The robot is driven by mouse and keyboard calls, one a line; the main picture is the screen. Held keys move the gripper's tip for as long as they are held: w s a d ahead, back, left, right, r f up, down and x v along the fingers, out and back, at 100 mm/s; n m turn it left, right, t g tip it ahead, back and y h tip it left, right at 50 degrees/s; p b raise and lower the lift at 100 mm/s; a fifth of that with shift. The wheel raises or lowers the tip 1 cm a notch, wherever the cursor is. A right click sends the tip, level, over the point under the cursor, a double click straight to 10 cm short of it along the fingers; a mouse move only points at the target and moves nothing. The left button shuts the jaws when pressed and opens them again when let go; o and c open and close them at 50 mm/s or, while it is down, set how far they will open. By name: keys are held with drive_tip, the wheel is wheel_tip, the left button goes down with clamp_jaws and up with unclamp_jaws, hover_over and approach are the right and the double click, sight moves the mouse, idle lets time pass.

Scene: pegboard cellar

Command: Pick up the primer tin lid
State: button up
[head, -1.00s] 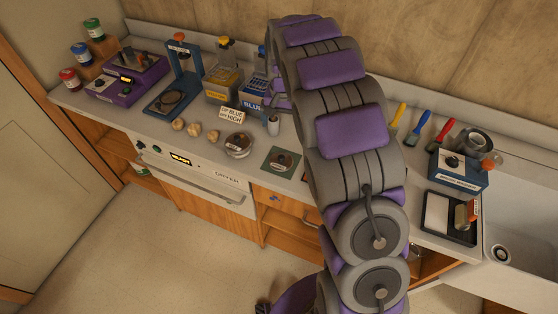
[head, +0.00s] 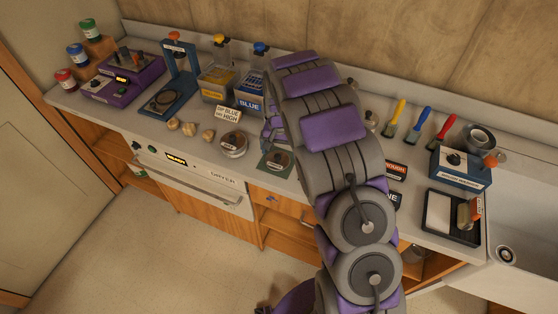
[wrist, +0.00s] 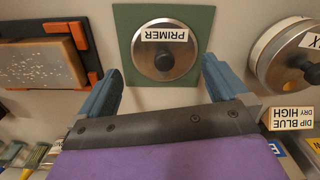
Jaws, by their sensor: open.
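The primer tin lid (wrist: 158,70) is a round silver disc with a dark knob and a white PRIMER label. It lies on a green square mat (wrist: 122,22) in the wrist view. In the head view the lid (head: 278,157) is on the worktop, just beside my arm. My gripper (wrist: 160,66) is open, with its two blue-grey fingers apart on either side of the lid's near edge. Nothing is held between them. In the head view my gripper is mostly hidden behind my arm.
Another lidded round tin (wrist: 290,52) stands right of the mat in the wrist view, near a DIP BLUE DRY HIGH sign (wrist: 291,117). An amber block (wrist: 42,64) in a black and orange holder lies to the left. Bare worktop separates them from the mat.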

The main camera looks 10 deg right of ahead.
sight(278, 155)
drive_tip(key=f, duration=0.3)
drive_tip(key=shift+a, duration=0.65)
drive_tip(key=shift+d, duration=0.4)
drive_tip(key=c, duration=0.7)
drive_tip(key=shift+a+r, duration=0.1)
drive_tip(key=shift+a, duration=0.05)
